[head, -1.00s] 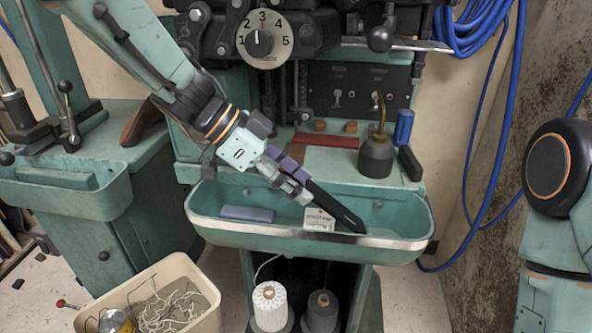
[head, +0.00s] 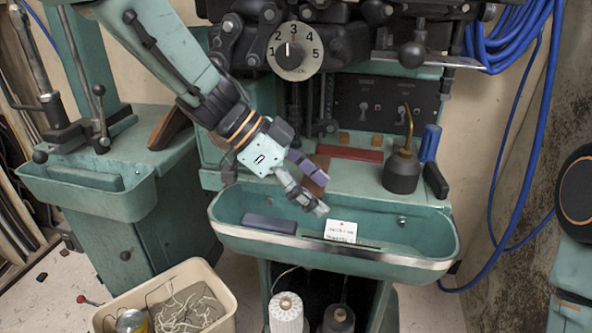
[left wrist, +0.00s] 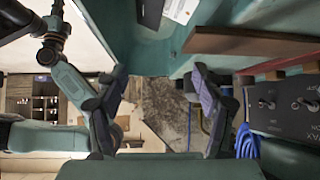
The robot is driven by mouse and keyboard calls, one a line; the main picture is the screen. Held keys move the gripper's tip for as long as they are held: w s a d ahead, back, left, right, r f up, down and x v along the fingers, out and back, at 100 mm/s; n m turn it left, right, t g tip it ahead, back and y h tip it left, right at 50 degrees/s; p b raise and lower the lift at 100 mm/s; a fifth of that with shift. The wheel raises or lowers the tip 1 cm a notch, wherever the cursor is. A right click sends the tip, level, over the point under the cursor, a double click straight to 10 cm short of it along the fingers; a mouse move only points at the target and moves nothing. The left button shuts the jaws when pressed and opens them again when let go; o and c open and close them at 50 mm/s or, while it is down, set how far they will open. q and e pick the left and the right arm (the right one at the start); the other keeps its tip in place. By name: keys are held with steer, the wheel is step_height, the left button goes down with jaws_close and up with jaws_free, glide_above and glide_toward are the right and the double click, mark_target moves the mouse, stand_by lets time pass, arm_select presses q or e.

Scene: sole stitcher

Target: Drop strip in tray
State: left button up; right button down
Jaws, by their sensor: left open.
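The green tray (head: 425,262) with a metal front edge is fixed to the machine's front. A thin dark strip (head: 368,245) lies low inside it near the front wall, right of centre, and is mostly hidden by the rim. My left gripper (head: 320,190) is open and empty just above the tray, its fingers apart. In the left wrist view the open fingers (left wrist: 162,85) have nothing between them. My right gripper is not in view.
A white labelled card (head: 341,231) and a blue-grey block (head: 270,223) are in the tray. An oil can (head: 402,170), a red bar (head: 350,153) and a brown piece (head: 317,175) are on the ledge behind. A cream bin (head: 190,300) with cords stands below left.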

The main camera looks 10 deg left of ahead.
arm_select(q)
steer(key=v, duration=1.1)
steer(key=shift+s, duration=0.1)
stand_by(0.4)
